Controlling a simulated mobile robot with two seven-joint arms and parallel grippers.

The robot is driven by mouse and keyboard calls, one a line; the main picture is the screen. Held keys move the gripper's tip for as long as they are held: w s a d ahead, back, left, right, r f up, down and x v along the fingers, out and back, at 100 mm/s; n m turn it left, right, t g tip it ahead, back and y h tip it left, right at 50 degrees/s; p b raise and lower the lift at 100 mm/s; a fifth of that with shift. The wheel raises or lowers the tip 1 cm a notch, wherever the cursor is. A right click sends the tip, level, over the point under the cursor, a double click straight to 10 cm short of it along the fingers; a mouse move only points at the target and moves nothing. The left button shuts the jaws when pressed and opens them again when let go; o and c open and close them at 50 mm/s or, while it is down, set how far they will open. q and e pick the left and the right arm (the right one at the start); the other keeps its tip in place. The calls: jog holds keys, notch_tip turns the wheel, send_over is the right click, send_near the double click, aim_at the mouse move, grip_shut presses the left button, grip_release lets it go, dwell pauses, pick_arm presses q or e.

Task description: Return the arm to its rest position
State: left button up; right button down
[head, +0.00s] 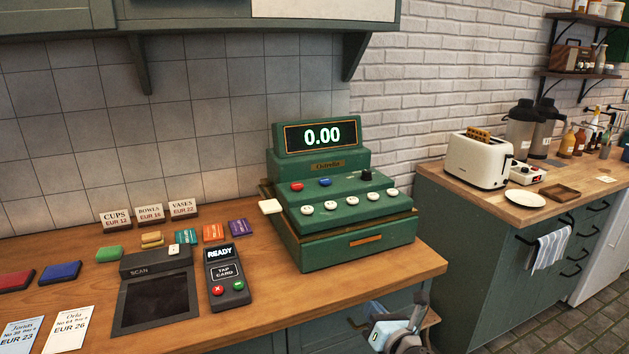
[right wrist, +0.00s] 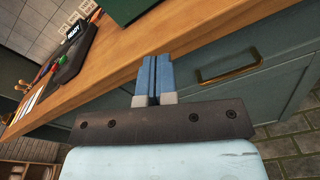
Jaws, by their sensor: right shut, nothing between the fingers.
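My right gripper (right wrist: 153,82) shows in the right wrist view with its two blue fingers pressed together and nothing between them. It is in front of the wooden counter's (right wrist: 105,62) front edge, beside a brass drawer handle (right wrist: 228,69). In the head view part of my right arm and gripper (head: 384,334) shows at the bottom, below and in front of the counter edge, under the green cash register (head: 345,212). The fingertips are hard to make out there. My left gripper is not in either view.
The register display (head: 322,136) reads 0.00. A card terminal (head: 227,275), a scan pad (head: 155,300), price signs and coloured blocks lie on the counter (head: 270,300). A second counter (head: 510,209) with a toaster (head: 476,160) stands at right. Tiled floor (head: 540,322) lies between.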

jog(key=s+d+f+m+g+h, duration=0.1)
jog(key=s+f+m+g, duration=0.1)
jog(key=s+f+m, duration=0.65)
jog(key=s+d+f+m+g+h, duration=0.1)
jog(key=s+f+m+g, duration=0.15)
jog(key=s+m, duration=1)
jog(key=s+d+f+m+g, duration=0.1)
jog(key=s+f+m, duration=0.5)
jog(key=s+m, duration=0.45)
pick_arm(q)
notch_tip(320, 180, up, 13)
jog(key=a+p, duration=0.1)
jog(key=p, duration=1.5)
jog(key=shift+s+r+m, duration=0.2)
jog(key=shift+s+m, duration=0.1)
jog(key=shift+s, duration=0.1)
pick_arm(e)
notch_tip(320, 180, up, 14)
jog(key=d, duration=0.1)
jog(key=shift+s+f+m+h, duration=0.2)
jog(key=shift+s+m+h, duration=0.1)
jog(key=shift+s+m, duration=0.15)
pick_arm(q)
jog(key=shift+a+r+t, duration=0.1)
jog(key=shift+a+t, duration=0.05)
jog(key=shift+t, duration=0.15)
